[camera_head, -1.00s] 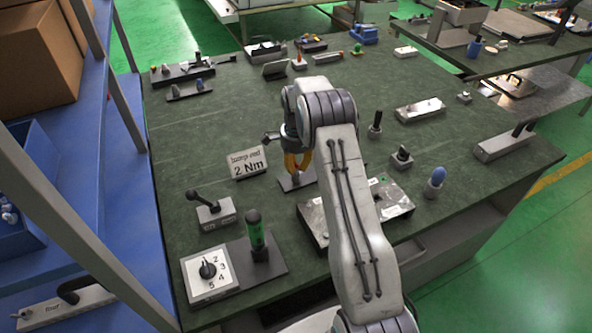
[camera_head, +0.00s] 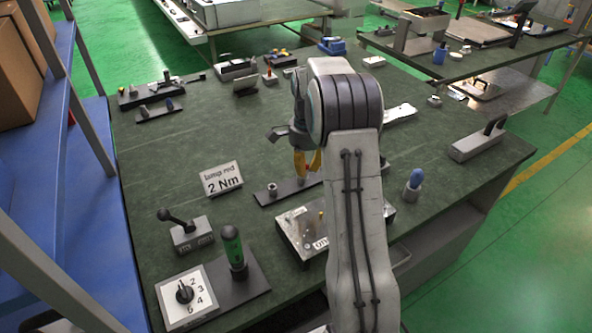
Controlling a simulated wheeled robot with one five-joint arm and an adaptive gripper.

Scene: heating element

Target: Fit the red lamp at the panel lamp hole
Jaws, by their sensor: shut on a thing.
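My gripper (camera_head: 307,165), with yellow fingers, points down over the right end of a dark strip (camera_head: 287,191) in the middle of the bench. A small grey socket-like piece stands on the strip left of the fingers. A tilted sign (camera_head: 222,180) reading "lamp red 2 Nm" stands to the left. The metal panel (camera_head: 292,222) lies just in front of the strip; my arm covers its right part. I cannot make out the lamp hole clearly.
A lever box (camera_head: 190,236), a green-handled tool (camera_head: 233,247) and a numbered dial (camera_head: 184,293) stand at front left. A blue-topped knob (camera_head: 414,183) stands right of my arm. Several small parts line the back. The left middle of the green bench is clear.

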